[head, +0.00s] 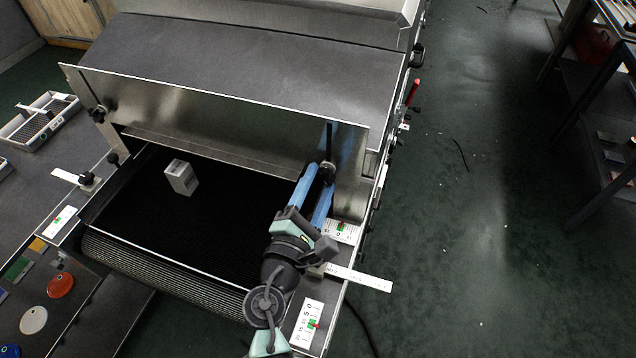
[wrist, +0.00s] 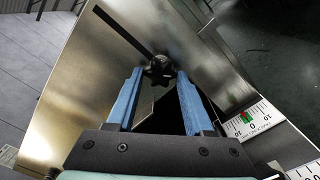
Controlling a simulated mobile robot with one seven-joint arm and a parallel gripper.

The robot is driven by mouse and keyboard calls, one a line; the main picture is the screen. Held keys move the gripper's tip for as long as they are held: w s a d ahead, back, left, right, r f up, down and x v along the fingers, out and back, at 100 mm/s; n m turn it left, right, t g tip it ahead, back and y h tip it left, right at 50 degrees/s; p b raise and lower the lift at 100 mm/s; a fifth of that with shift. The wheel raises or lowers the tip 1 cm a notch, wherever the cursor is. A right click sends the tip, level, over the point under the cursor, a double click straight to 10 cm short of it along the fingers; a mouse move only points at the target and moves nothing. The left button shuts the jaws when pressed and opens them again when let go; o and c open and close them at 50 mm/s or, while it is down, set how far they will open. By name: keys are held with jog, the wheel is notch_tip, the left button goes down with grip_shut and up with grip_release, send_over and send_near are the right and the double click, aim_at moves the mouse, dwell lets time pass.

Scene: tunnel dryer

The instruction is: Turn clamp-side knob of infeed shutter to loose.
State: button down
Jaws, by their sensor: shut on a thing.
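The infeed shutter (head: 230,115) is a bright steel plate across the mouth of the dryer, under its hood. In the wrist view the shutter (wrist: 95,70) fills the upper left and has a dark slanted slot. A black lobed knob (wrist: 158,70) sits at the slot's lower end. My gripper (head: 325,173) is at the right end of the shutter. In the wrist view its blue fingertips (wrist: 159,73) are on both sides of the knob, shut on it. In the head view the fingers mostly hide this knob. Another black knob (head: 97,113) is at the shutter's left end.
A black conveyor belt (head: 140,220) runs below my arm, with a pale grey block (head: 181,177) on it. A scale (head: 342,230) with green and red marks lies near the gripper. A red handle (head: 412,93) stands on the right side. The floor (head: 480,250) at right is mostly clear.

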jog(key=shift+c, duration=1.5)
grip_release()
jog(key=shift+s, duration=0.1)
jog(key=b+v, duration=0.2)
jog(key=v, duration=1)
jog(key=shift+s, duration=0.4)
jog(key=shift+a, duration=0.15)
